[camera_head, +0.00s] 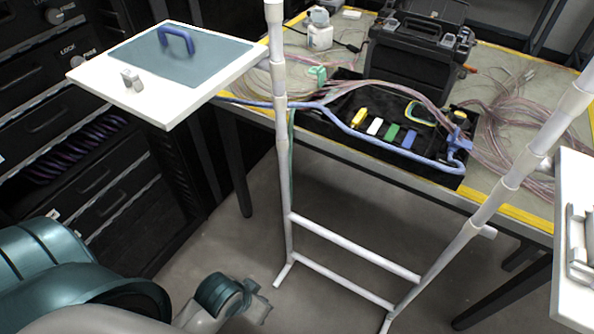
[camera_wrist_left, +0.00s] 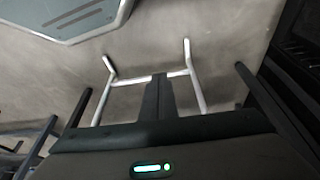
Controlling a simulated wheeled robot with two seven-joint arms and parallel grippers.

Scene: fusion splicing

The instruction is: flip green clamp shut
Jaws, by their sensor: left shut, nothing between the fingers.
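A small pale green clip (camera_head: 317,76), which looks like the green clamp, sits by the cables on the table, behind the black tray. It is too small to tell whether it is open or shut. A separate green block (camera_head: 391,133) lies in the tray between a white and a blue one. My left arm comes in at the lower left of the head view, low over the floor and well away from the table. My right gripper is not in view.
A white pipe stand (camera_head: 345,240) rises between me and the table. It carries a white board (camera_head: 87,70) with a blue handle at left and another white panel (camera_head: 571,180) at right. A black case (camera_head: 415,60) and loose cables (camera_head: 510,120) occupy the table.

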